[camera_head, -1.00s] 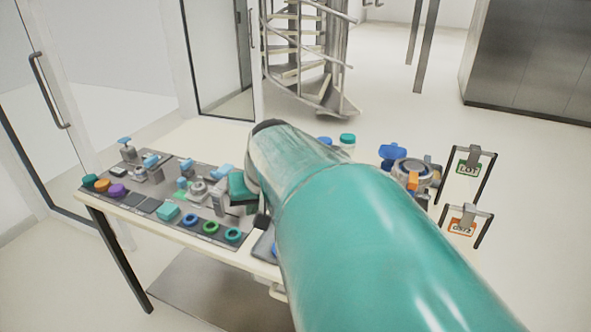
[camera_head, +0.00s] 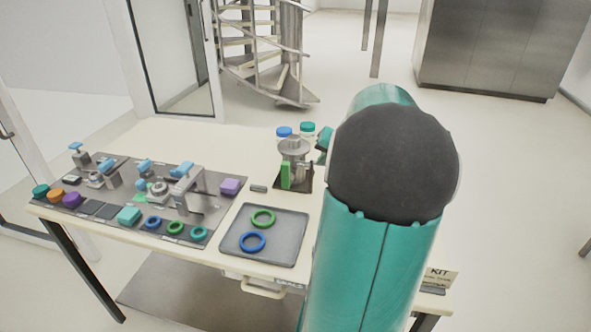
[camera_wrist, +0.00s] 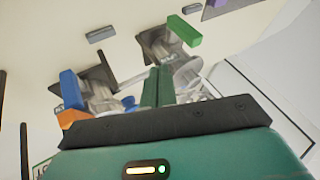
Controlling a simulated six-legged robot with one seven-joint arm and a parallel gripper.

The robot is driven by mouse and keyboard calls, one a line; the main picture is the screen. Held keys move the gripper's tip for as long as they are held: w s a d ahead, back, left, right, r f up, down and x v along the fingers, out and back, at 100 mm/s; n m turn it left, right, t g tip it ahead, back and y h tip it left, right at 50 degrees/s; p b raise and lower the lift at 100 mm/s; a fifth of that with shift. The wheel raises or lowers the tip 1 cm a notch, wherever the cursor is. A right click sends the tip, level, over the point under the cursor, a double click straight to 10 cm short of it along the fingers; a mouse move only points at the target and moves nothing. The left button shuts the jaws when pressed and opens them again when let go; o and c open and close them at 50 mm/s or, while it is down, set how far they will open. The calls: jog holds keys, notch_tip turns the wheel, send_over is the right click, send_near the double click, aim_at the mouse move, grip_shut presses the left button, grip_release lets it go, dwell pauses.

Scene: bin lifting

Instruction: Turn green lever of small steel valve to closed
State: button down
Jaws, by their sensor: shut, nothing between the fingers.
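The small steel valve (camera_head: 294,158) stands on a dark base plate on the table in the head view, with its green lever (camera_head: 286,175) hanging down its front. In the head view my arm hides most of the gripper.
A valve with a blue lever (camera_wrist: 72,90) is left of my fingers in the wrist view. In the head view, a grey tray (camera_head: 290,251) holds a green and a blue ring. A dark mat (camera_head: 105,210) with several parts lies left.

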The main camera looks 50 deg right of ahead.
aim_at(287, 165)
jog(key=w+f, duration=0.8)
jog(key=w, duration=0.1)
jog(key=shift+w, duration=0.3)
jog(key=shift+w+a+r+g, duration=0.25)
jog(key=shift+w+g, duration=0.25)
jog(key=shift+g, duration=0.2)
dwell(0.5)
jog(key=shift+w+a+r+n+g+h, duration=0.1)
jog(key=shift+w+a+n+g+h, duration=0.15)
jog(key=shift+w+g, duration=0.25)
jog(key=shift+w+a+r+n+g+h, duration=0.15)
jog(key=shift+w+g+h, duration=0.25)
jog(key=shift+g, duration=0.2)
jog(key=shift+w+a+n+g+h, duration=0.15)
jog(key=shift+w+a+g+h, duration=0.1)
jog(key=shift+w+g, duration=0.3)
jog(key=shift+w+a+n+g+h, duration=0.2)
jog(key=shift+w+g, duration=0.1)
jog(key=shift+g, duration=0.35)
jog(key=w+a+f+n+g+h, duration=0.2)
jog(key=w+f+g+h, duration=0.2)
jog(key=g, duration=0.4)
jog(key=shift+w+a+f+g+h, duration=0.15)
jog(key=shift+w+f+g+h, duration=0.2)
jog(key=shift+w, duration=0.55)
